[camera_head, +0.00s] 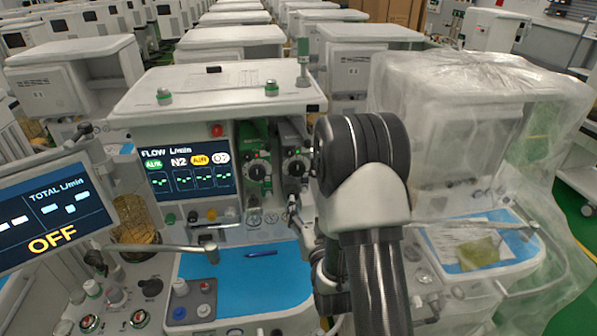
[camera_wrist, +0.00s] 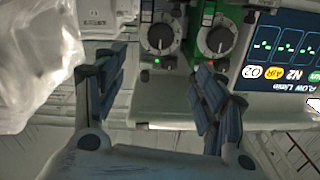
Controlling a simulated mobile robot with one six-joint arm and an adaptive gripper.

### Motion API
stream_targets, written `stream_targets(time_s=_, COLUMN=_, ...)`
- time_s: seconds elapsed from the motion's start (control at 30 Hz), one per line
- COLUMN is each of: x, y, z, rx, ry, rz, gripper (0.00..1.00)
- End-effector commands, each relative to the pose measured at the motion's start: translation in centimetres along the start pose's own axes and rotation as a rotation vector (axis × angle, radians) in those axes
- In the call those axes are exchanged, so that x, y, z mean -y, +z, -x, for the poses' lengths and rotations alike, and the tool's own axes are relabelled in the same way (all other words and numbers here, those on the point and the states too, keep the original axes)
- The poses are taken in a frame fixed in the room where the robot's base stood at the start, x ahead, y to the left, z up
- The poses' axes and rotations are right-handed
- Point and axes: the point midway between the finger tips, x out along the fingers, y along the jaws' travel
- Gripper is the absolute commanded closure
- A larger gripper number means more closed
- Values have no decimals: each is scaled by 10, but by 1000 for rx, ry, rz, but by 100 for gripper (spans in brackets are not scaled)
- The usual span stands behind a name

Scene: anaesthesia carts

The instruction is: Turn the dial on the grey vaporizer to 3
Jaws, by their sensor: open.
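The grey vaporizer (camera_head: 293,150) stands on the cart's front panel, right of the green vaporizer (camera_head: 254,150). Its dark round dial (camera_head: 296,168) is partly beside my arm in the head view. In the wrist view, which is upside down, the grey vaporizer's dial (camera_wrist: 160,37) is upper centre, with a pale face and a dark knob. The green vaporizer's dial (camera_wrist: 215,40) is to its right. My gripper (camera_wrist: 158,68) is open and empty, its fingers spread below the grey dial in the picture and apart from it. The dial's numbers are too small to read.
A flow screen (camera_head: 185,170) is left of the vaporizers. A monitor reading OFF (camera_head: 50,215) juts in at left. A blue work surface (camera_head: 245,282) with a pen lies below. A plastic-wrapped cart (camera_head: 470,130) stands close on the right.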

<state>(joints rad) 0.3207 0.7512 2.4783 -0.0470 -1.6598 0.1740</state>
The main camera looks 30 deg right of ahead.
Motion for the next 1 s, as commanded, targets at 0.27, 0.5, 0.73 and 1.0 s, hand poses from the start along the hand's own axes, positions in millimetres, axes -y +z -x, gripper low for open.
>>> stream_targets(time_s=0.27, x=1, y=-1, z=-58, rx=-2, ry=-2, rz=0, gripper=36)
stream_targets(time_s=0.5, x=1, y=-1, z=-110, rx=-2, ry=-2, rz=0, gripper=36)
stream_targets(time_s=0.73, x=1, y=0, z=-146, rx=0, ry=-1, rz=0, gripper=36)
stream_targets(time_s=1.0, x=1, y=0, z=-160, rx=2, ry=0, rz=0, gripper=36)
